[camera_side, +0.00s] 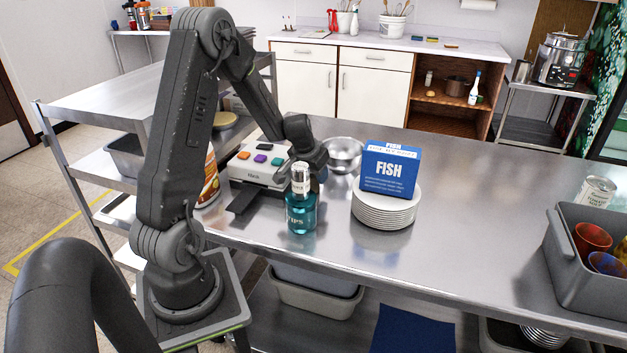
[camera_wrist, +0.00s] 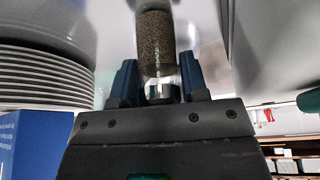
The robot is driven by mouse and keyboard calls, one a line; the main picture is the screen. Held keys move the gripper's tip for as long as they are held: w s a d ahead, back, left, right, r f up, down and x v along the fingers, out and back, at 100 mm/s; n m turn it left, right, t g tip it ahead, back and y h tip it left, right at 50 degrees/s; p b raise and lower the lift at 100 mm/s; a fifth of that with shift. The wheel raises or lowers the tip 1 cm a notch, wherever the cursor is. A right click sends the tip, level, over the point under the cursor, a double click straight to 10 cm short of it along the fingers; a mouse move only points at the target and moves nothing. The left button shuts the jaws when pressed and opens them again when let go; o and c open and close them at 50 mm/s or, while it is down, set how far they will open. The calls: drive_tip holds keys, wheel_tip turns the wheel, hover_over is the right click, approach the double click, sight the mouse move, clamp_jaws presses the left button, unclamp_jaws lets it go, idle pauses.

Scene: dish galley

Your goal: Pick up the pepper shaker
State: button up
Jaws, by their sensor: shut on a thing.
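The pepper shaker (camera_wrist: 155,42) is a clear cylinder with speckled brown contents and a shiny metal cap, seen in the wrist view. My gripper (camera_wrist: 160,82) is shut on it near the cap end, with one blue-grey finger on each side. In the side view, my gripper (camera_side: 314,160) is low over the steel counter, behind a teal jar and left of the plates. I cannot make out the pepper shaker clearly in the side view. I cannot tell whether its base touches the counter.
A plate stack (camera_side: 384,213) bearing a blue FISH box (camera_side: 390,172) is right of my gripper. A grey bin (camera_side: 582,285) stands far right; the counter between is clear.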

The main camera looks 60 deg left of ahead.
drive_tip(key=shift+c, duration=1.1)
